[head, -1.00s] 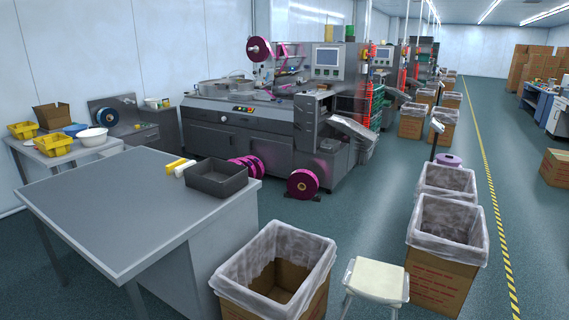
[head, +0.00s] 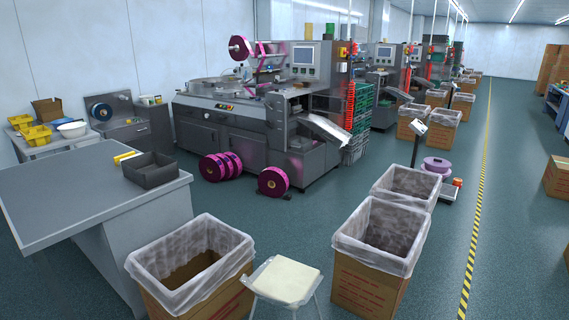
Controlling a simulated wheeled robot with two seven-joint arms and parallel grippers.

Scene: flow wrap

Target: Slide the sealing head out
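The flow wrap machine (head: 232,141) stands beyond the grey table in the head view, a long grey cabinet with a film reel on top. Its grey end unit (head: 290,122) is at the machine's right end, with a sloping outfeed chute (head: 326,129). I cannot make out the sealing head as a separate part at this distance. A control screen (head: 303,57) stands above the end unit. Neither of my grippers is in view.
A grey table (head: 75,198) with a dark tray (head: 152,170) is at the left. Lined cartons (head: 185,262) (head: 372,244) and a white stool (head: 284,281) stand in front. Purple film reels (head: 273,181) lie before the machine. Open floor lies right of the cartons, along the striped line (head: 479,190).

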